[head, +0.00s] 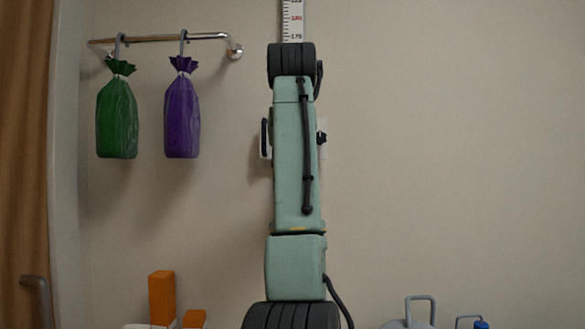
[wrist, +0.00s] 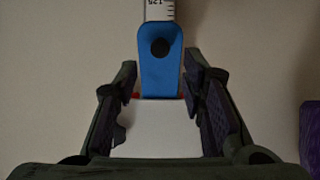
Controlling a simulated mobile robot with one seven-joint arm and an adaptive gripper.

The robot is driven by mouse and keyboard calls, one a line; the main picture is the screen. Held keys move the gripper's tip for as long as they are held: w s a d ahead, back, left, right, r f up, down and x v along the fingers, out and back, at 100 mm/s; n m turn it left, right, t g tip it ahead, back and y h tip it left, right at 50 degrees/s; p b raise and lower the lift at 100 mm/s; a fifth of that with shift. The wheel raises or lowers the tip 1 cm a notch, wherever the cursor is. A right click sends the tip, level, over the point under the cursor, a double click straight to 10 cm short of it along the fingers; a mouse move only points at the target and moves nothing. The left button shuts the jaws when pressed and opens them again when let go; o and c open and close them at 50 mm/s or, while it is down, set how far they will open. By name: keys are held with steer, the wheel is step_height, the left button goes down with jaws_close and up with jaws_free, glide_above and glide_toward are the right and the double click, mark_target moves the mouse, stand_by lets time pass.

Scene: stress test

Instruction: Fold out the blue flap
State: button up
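The blue flap (wrist: 160,78) shows in the wrist view as an upright blue piece with a round black spot. My gripper (wrist: 161,72) is open, with one dark finger on each side of the flap. A narrow gap shows at the left finger; at the right finger I cannot tell whether it touches. Small red bits show beside the flap's lower end. In the head view my arm hides the flap and my gripper.
A ruler strip (head: 292,20) runs up the wall above my arm. A green bag (head: 117,118) and a purple bag (head: 182,116) hang from a metal rail (head: 160,38) at left. Orange blocks (head: 162,297) stand low at left. The wall at right is bare.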

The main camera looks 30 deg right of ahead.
steer(key=v, duration=0.6)
steer(key=shift+s+r, duration=0.2)
steer(key=shift+s, duration=0.05)
steer(key=shift+a, duration=0.15)
steer(key=shift+c, duration=0.2)
